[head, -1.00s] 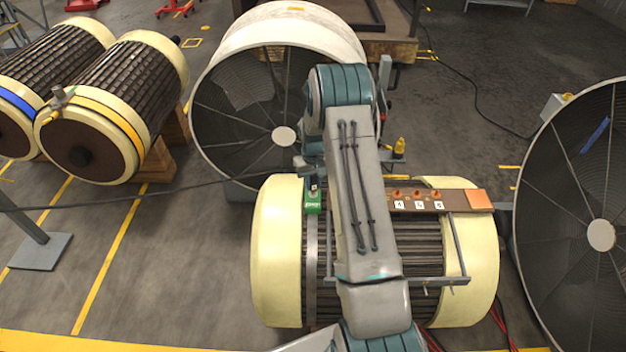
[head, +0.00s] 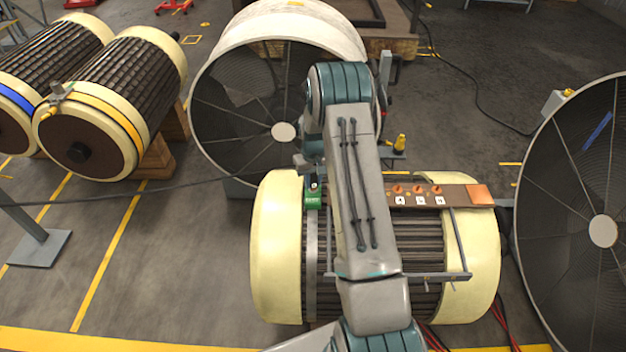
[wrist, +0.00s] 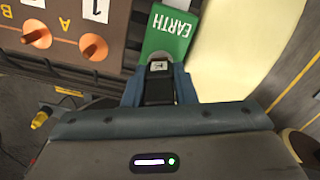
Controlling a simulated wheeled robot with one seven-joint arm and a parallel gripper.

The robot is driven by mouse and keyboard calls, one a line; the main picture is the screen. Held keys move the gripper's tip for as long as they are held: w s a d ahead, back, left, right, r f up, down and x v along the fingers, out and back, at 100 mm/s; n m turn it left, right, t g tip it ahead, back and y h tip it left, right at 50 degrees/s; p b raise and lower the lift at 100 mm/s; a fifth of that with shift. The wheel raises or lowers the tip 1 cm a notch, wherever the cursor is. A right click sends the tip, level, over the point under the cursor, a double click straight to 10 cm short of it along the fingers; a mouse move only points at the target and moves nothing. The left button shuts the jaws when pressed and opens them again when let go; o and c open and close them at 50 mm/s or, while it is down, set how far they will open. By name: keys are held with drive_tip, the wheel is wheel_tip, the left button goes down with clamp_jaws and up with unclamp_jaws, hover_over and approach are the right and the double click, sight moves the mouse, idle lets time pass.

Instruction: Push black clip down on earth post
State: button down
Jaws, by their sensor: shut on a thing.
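The green block marked EARTH (wrist: 168,35) is at the top middle of the wrist view. In the head view the green block (head: 312,200) sits at the left end of the terminal board, over the rotor. My gripper (wrist: 159,76) is shut on the black clip (wrist: 158,92), with one blue-grey finger on each side. The clip is against or just over the near edge of the green block. The earth post itself is hidden, so I cannot tell how far down the clip sits. In the head view my arm covers part of the board.
The brown terminal board (head: 455,194) carries several orange studs (head: 418,190) beside numbered labels. The rotor's cream end ring (head: 277,250) lies below. A large open stator ring (head: 215,60) stands behind, another fan-like ring (head: 575,200) at the right. A dark cable crosses the left.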

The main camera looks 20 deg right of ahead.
drive_tip(key=shift+f, duration=0.2)
drive_tip(key=c, duration=1.1)
unclamp_jaws()
wheel_tip(320, 180, up, 14)
drive_tip(key=shift+a+r+b, duration=0.1)
drive_tip(key=shift+b, duration=0.5)
drive_tip(key=s+a+r+t, duration=0.1)
drive_tip(key=s+a+r, duration=0.3)
drive_tip(key=s+r, duration=0.3)
drive_tip(key=s+a+r, duration=0.4)
drive_tip(key=s+r, duration=0.3)
drive_tip(key=s, duration=0.1)
drive_tip(key=s+a+t, duration=0.1)
drive_tip(key=s+a, duration=0.1)
drive_tip(key=s, duration=0.6)
drive_tip(key=s+a, duration=0.2)
drive_tip(key=s, duration=0.7)
drive_tip(key=shift+a+r+t+p, duration=0.25)
drive_tip(key=shift+r+t+p, duration=0.1)
drive_tip(key=shift+r+t, duration=0.1)
